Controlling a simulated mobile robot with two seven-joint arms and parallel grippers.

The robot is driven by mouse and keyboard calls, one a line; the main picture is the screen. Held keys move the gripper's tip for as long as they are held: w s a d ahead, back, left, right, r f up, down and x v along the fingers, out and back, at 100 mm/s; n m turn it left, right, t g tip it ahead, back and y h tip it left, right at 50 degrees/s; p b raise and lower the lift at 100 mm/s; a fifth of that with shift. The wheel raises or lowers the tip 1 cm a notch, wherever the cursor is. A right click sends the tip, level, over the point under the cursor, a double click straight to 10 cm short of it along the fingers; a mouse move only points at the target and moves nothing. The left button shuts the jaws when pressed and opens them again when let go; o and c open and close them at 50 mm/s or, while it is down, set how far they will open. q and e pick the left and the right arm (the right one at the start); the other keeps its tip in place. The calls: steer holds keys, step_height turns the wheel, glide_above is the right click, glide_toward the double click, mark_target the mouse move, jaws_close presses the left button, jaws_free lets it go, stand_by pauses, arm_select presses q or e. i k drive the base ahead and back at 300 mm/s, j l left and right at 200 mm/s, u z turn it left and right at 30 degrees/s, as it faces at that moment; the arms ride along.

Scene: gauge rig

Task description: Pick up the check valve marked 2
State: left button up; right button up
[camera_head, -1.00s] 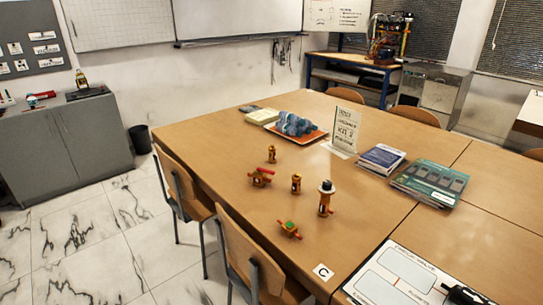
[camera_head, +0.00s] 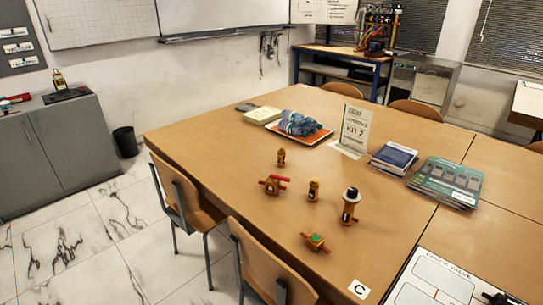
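Several brass fittings stand on the wooden table. Two are small and upright: one farther back (camera_head: 281,157) and one nearer the middle (camera_head: 314,190). Marks on them are too small to read, so I cannot tell which is the check valve marked 2. A taller fitting with a black and white top (camera_head: 350,205) stands to the right. A fitting with a green top and red-orange ends (camera_head: 317,242) lies nearest the front. Neither of my grippers is in view.
The table (camera_head: 230,165) has free room around the fittings. Chairs (camera_head: 178,200) stand at its near left edge. A card marked C (camera_head: 359,289) and a board labelled check valve (camera_head: 432,290) lie at the front right. A tray with blue cloth (camera_head: 300,125), a sign (camera_head: 354,130) and books (camera_head: 393,158) are behind.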

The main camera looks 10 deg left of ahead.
mark_target(281, 164)
steer(key=i+j, duration=0.1)
steer(key=j, duration=0.35)
steer(key=i+j, duration=0.15)
steer(key=j, duration=0.3)
steer(key=i+j, duration=0.1)
steer(key=j, duration=0.3)
steer(key=i+j, duration=0.15)
steer(key=j, duration=0.3)
steer(key=i+j, duration=0.1)
steer(key=j, duration=0.35)
steer(key=i+j, duration=0.1)
steer(key=j, duration=0.35)
